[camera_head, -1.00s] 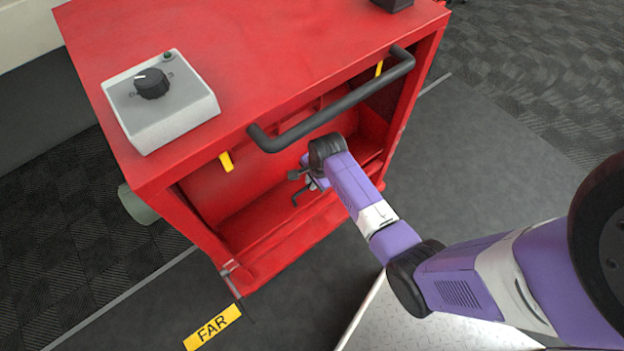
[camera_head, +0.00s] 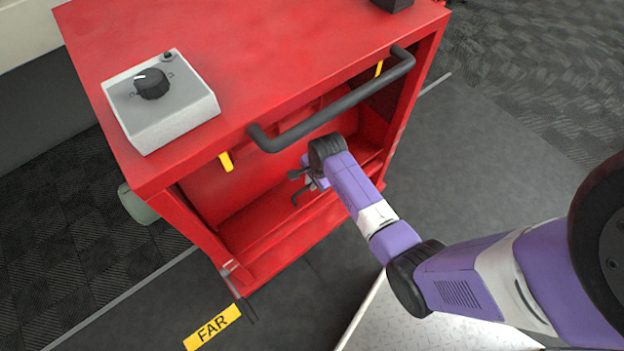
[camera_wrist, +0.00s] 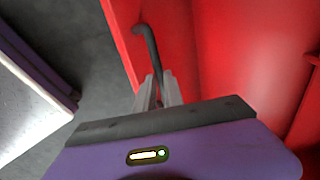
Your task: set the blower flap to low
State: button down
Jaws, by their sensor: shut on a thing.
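The red blower cabinet (camera_head: 240,60) stands with its front opening facing me. Its red flap appears to be the panel along the lower edge of the opening (camera_head: 285,243), but I cannot clearly tell its setting. A dark bent handle rod (camera_head: 299,196) shows at the opening and also in the wrist view (camera_wrist: 141,30). My gripper (camera_head: 309,184) is at the opening, below the black bar. In the wrist view my gripper (camera_wrist: 158,88) is shut on the rod's straight part, with the bent end sticking out beyond the fingertips. The far end of the flap is hidden by my arm.
A thick black bar handle (camera_head: 335,108) spans the front above my wrist. A grey box with a black knob (camera_head: 152,84) sits on top. A yellow FAR label (camera_head: 212,327) lies on the floor.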

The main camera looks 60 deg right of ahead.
aim_at(318, 197)
jog(key=shift+s+f, duration=0.1)
jog(key=f+t, duration=0.1)
jog(key=s+f+t+b, duration=0.1)
jog(key=f, duration=0.1)
jog(key=s+a+f, duration=0.1)
jog(key=shift+s+f+t+h, duration=0.15)
jog(key=shift+s+t+h, duration=0.1)
jog(key=shift+t+h, duration=0.15)
jog(key=shift+s+f, duration=0.3)
jog(key=shift+f, duration=0.2)
jog(key=c, duration=1.5)
grip_release()
jog(key=shift+c, duration=0.2)
jog(key=shift+o, duration=0.4)
jog(key=shift+w, duration=0.1)
jog(key=shift+r, duration=0.15)
